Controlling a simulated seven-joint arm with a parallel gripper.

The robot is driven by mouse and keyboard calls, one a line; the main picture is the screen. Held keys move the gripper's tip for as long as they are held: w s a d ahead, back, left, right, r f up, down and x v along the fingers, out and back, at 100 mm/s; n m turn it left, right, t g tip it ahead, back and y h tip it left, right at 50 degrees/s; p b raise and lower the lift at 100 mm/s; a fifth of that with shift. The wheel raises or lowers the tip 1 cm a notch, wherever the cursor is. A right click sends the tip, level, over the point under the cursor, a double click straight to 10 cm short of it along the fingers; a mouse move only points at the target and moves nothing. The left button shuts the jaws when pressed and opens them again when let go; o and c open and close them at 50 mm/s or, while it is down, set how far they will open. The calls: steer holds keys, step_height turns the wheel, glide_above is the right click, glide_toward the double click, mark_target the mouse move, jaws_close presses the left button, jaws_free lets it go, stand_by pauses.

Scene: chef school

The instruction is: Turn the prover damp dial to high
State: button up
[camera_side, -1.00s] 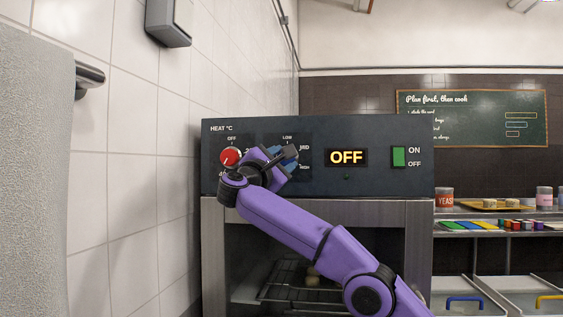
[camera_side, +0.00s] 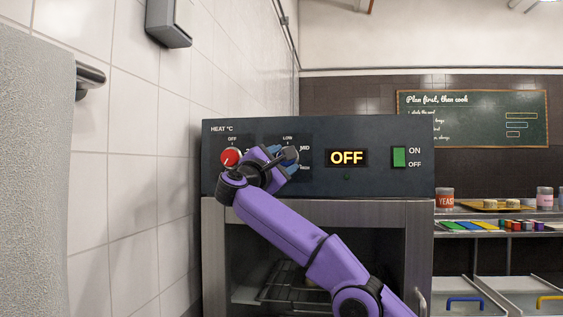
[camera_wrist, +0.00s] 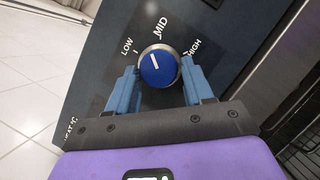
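The blue damp dial (camera_wrist: 158,67) with a white pointer line shows in the wrist view. Its pointer aims up and left, between the LOW and MID marks; the HIGH mark (camera_wrist: 194,48) is to its right. My gripper (camera_wrist: 159,68) is open, with one blue finger on each side of the dial. I cannot tell whether the fingers touch it. In the side view my gripper (camera_side: 287,161) is at the oven-like prover's control panel (camera_side: 390,130) and hides most of the dial.
A red heat dial (camera_side: 231,158) sits just left of my gripper. A display reading OFF (camera_side: 347,158) and a green switch (camera_side: 399,157) are to the right. A tiled wall (camera_side: 135,150) stands at the left, and shelves with jars (camera_side: 445,197) at the right.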

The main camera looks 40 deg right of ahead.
steer(key=shift+o, duration=0.9)
steer(key=shift+a, duration=0.1)
steer(key=v, duration=1.7)
steer(key=shift+a, duration=0.15)
steer(key=s+d+f+n+t+y, duration=0.2)
steer(key=s+d+n+t, duration=0.25)
steer(key=n, duration=0.75)
steer(key=w+d+r+t, duration=0.1)
steer(key=w+d+r, duration=0.5)
steer(key=w+d, duration=0.5)
steer(key=shift+w+r+n, duration=0.3)
steer(key=shift+w, duration=0.1)
steer(key=shift+d, duration=0.1)
